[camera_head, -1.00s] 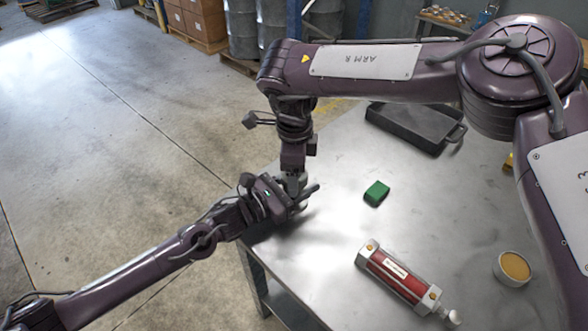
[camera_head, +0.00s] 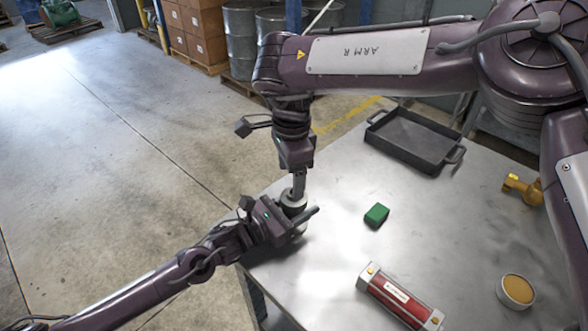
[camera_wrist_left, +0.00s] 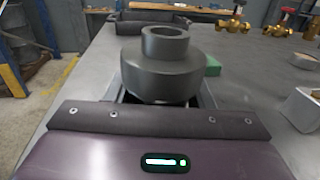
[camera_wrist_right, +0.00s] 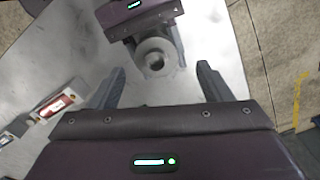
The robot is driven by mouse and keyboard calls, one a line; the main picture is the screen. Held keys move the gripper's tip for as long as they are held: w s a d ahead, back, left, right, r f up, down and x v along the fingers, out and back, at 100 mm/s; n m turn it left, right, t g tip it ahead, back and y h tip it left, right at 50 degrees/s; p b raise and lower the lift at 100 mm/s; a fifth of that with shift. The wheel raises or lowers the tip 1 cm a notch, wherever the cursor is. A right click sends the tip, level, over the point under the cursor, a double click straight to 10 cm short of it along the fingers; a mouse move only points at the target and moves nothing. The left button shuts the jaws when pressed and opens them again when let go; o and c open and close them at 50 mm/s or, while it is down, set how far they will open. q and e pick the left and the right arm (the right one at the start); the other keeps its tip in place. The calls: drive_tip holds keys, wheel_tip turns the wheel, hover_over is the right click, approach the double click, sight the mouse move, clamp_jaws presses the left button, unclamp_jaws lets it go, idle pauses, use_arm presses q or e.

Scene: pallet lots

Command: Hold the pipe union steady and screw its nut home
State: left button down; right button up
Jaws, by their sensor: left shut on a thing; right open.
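The pipe union (camera_wrist_left: 160,72) is a dark grey, stepped round fitting with a hollow collar on top. It stands upright between the fingers of my left gripper (camera_head: 300,222), which is shut on it near the table's corner. In the right wrist view the union (camera_wrist_right: 154,58) shows from above, with its round opening facing that camera. My right gripper (camera_wrist_right: 160,85) is open and empty, its two fingers apart above the union. In the head view the union (camera_head: 293,199) is partly hidden by my grippers. I cannot tell how far the nut is threaded.
The steel table (camera_head: 340,190) also holds a green block (camera_head: 377,215), a red cylinder (camera_head: 398,295), a round tin (camera_head: 516,291), a brass valve (camera_head: 523,188) and a black tray (camera_head: 415,140). The table's corner is close to my grippers. The middle of the table is mostly clear.

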sight(294, 212)
drive_tip(key=n, duration=0.1)
drive_tip(key=r+n, duration=0.1)
drive_tip(key=n, duration=0.1)
drive_tip(key=r+n, duration=0.1)
drive_tip(key=n, duration=0.1)
drive_tip(key=shift+s+d, duration=0.1)
drive_tip(key=shift+d, duration=0.2)
drive_tip(key=shift+f, duration=0.15)
drive_tip(key=shift+f, duration=3.95)
drive_tip(key=shift+c, duration=0.3)
drive_tip(key=c, duration=0.9)
drive_tip(key=m, duration=0.5)
drive_tip(key=shift+m, duration=0.4)
drive_tip(key=m, duration=0.4)
